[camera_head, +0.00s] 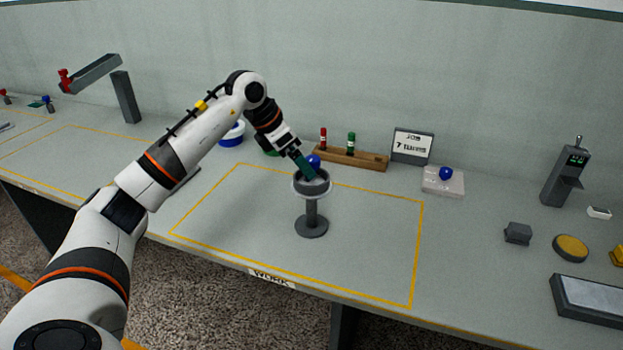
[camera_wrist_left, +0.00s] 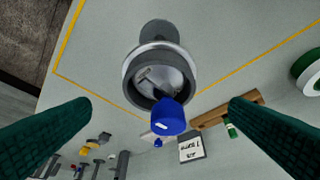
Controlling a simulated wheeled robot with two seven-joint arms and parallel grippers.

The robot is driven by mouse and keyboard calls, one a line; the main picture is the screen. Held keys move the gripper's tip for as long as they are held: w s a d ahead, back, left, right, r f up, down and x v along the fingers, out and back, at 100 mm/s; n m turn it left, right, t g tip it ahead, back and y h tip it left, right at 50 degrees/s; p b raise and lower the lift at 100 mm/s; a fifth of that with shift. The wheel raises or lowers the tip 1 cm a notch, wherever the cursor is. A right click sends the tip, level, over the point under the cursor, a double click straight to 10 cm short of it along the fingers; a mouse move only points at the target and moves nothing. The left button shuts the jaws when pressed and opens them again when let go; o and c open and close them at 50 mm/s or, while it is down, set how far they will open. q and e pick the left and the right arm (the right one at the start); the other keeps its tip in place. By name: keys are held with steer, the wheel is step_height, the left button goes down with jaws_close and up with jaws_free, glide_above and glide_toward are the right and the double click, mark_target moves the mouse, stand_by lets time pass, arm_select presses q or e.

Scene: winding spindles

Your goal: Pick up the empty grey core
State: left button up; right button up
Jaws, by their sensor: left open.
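A grey round cup-like core (camera_head: 312,185) with a pale rim sits on top of a grey pedestal stand (camera_head: 311,226) inside the yellow-lined work area. In the left wrist view the core (camera_wrist_left: 132,80) is seen from above, hollow and with no winding visible. A blue knob (camera_head: 313,161) stands at its far edge; it also shows in the wrist view (camera_wrist_left: 168,117). My left gripper (camera_head: 304,166) is at the core's top rim, its green fingers spread wide with nothing between them gripped. Whether the fingers touch the rim is unclear. My right gripper is out of view.
A wooden rack (camera_head: 352,158) with red and green spools and a sign (camera_head: 411,146) stand behind. A grey block (camera_head: 518,233) and a yellow disc (camera_head: 570,247) sit further right. The front work area is clear.

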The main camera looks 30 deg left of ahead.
arm_select(q)
steer(key=p+x, duration=0.1)
steer(key=x, duration=0.5)
steer(key=shift+d+f, duration=0.1)
steer(key=shift+f, duration=0.15)
steer(key=c, duration=0.9)
